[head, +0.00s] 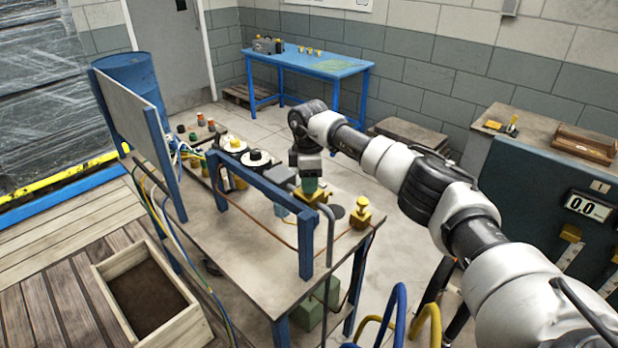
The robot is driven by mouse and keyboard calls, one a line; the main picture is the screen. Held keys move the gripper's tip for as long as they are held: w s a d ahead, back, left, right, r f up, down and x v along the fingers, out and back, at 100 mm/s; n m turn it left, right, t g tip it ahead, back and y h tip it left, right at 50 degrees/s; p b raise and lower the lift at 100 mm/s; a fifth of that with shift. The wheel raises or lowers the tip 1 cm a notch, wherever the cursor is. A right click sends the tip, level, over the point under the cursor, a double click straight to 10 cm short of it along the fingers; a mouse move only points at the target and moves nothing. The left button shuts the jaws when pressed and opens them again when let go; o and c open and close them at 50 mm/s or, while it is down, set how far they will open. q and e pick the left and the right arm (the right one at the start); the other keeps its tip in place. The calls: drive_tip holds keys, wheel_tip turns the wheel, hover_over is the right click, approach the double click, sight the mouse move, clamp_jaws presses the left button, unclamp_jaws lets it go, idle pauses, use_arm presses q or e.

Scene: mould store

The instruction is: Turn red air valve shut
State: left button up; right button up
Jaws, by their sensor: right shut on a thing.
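My right gripper (308,176) points down over the workbench (245,250), behind the bent grey pipe. No red air valve can be made out clearly, and the gripper and blue frame hide part of the bench. A small red-orange piece (211,125) stands at the far left of the bench. My left gripper is out of view.
A blue frame (262,190) and a grey pipe (327,235) rise from the bench. A yellow knobbed block (360,212) sits at its right corner. Cables hang at the left by an upright panel (140,125). A wooden box (145,295) stands in front; a blue table (325,66) stands behind.

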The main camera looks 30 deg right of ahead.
drive_tip(key=shift+r+m, duration=0.15)
drive_tip(key=shift+m, duration=0.25)
drive_tip(key=o, duration=0.9)
drive_tip(key=shift+w+r, duration=0.1)
drive_tip(key=shift+r, duration=0.25)
wheel_tip(320, 180, up, 9)
drive_tip(key=b, duration=0.3)
drive_tip(key=shift+f, duration=0.1)
drive_tip(key=shift+r, duration=0.6)
